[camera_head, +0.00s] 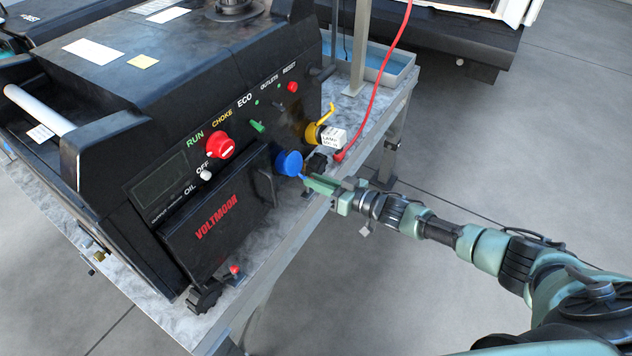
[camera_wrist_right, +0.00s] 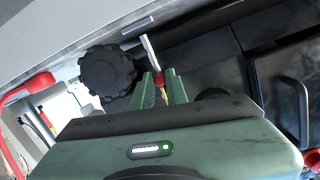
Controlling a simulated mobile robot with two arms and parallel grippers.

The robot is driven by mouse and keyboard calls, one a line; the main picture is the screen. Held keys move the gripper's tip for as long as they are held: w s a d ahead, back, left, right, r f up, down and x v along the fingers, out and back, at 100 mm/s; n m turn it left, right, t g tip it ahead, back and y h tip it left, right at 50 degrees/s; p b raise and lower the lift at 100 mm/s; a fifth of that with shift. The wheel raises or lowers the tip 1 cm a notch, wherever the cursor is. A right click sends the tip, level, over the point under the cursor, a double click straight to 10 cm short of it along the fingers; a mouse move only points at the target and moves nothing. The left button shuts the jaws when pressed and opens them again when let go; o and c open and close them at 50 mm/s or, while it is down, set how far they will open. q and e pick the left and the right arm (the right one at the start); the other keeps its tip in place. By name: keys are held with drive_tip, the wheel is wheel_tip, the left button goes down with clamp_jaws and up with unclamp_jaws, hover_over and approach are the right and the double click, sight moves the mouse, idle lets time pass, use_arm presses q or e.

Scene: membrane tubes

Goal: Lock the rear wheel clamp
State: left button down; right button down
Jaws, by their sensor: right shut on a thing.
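My right gripper (camera_head: 308,184) is at the bench edge, beside the far end of the black generator (camera_head: 95,130). In the right wrist view its two green fingers (camera_wrist_right: 162,88) are shut on a small red lever tip. A pale metal lever (camera_wrist_right: 150,50) extends from this red tip, close to a black ridged wheel (camera_wrist_right: 107,72). That wheel appears to be the rear wheel (camera_head: 316,162) in the head view. The gripped tip is hidden in the head view. A similar front wheel (camera_head: 205,297) has a red-tipped lever (camera_head: 234,270). My left gripper is not in view.
A blue round cap (camera_head: 288,163) sits just above my right gripper. A yellow connector (camera_head: 316,135) and a red cable (camera_head: 384,70) are close behind it. The bench (camera_head: 262,262) has a metal edge. The floor to the right is open.

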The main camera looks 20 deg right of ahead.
drive_tip(key=shift+d, duration=0.1)
drive_tip(key=c, duration=1.7)
unclamp_jaws()
drive_tip(key=v, duration=0.7)
drive_tip(key=shift+s+d+b, duration=0.25)
drive_tip(key=shift+s+b, duration=0.05)
drive_tip(key=shift+b, duration=0.1)
